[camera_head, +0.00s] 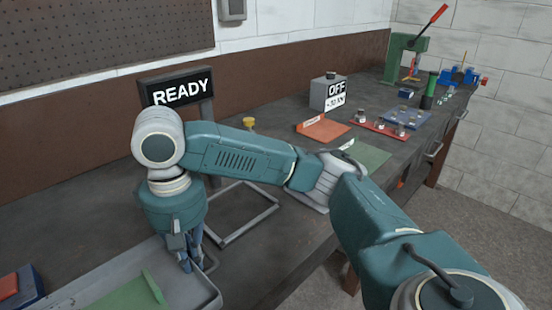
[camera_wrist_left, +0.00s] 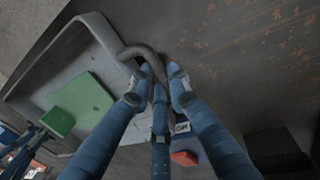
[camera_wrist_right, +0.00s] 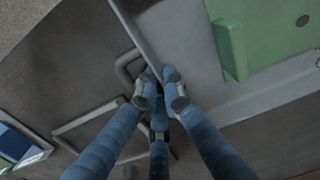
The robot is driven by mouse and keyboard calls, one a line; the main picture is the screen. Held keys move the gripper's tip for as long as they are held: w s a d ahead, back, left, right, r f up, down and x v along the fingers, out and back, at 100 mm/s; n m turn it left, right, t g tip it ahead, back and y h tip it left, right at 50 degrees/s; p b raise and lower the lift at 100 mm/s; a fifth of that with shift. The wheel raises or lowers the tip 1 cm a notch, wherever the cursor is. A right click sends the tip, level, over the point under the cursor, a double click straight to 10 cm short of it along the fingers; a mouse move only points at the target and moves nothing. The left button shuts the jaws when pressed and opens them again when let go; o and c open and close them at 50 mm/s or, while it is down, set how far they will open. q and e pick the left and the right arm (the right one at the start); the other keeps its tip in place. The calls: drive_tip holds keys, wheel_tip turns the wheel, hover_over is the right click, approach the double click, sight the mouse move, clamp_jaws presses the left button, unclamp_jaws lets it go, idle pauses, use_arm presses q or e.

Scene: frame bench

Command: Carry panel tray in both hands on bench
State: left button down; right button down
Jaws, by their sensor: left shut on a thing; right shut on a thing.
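The grey panel tray (camera_head: 195,287) is at the bottom left of the head view, with a green panel (camera_head: 128,294) lying in it. My right gripper (camera_head: 190,262) is shut on the handle at the tray's right end. The right wrist view shows its fingertips (camera_wrist_right: 160,90) at the grey loop handle (camera_wrist_right: 127,66), beside the tray wall. My left gripper (camera_wrist_left: 156,83) is out of the head view. In the left wrist view it is shut on the tray's other loop handle (camera_wrist_left: 139,52), with the green panel (camera_wrist_left: 80,104) inside the tray. I cannot tell whether the tray touches the bench.
On the dark bench (camera_head: 80,222), an empty rectangular frame (camera_head: 238,232) lies right of the tray. A READY sign (camera_head: 178,90) stands behind. A blue and red item (camera_head: 20,288) is at the left.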

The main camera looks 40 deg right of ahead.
use_arm(q)
drive_tip(key=shift+a+f+b, duration=0.15)
drive_tip(key=shift+f+b, duration=0.15)
drive_tip(key=shift+f, duration=0.2)
use_arm(e)
drive_tip(key=shift+d+f, duration=0.15)
drive_tip(key=shift+f, duration=0.35)
use_arm(q)
drive_tip(key=c, duration=2)
unclamp_jaws()
use_arm(e)
drive_tip(key=c, duration=2.3)
unclamp_jaws()
use_arm(q)
drive_tip(key=o, duration=0.4)
drive_tip(key=shift+c, duration=0.2)
use_arm(e)
drive_tip(key=o, duration=0.4)
use_arm(q)
drive_tip(key=shift+r, duration=0.6)
use_arm(e)
drive_tip(key=shift+r, duration=0.3)
use_arm(q)
wheel_tip(320, 180, up, 11)
drive_tip(key=a, duration=0.2)
drive_tip(key=shift+f, duration=0.15)
use_arm(e)
wheel_tip(320, 180, up, 12)
drive_tip(key=shift+f, duration=0.25)
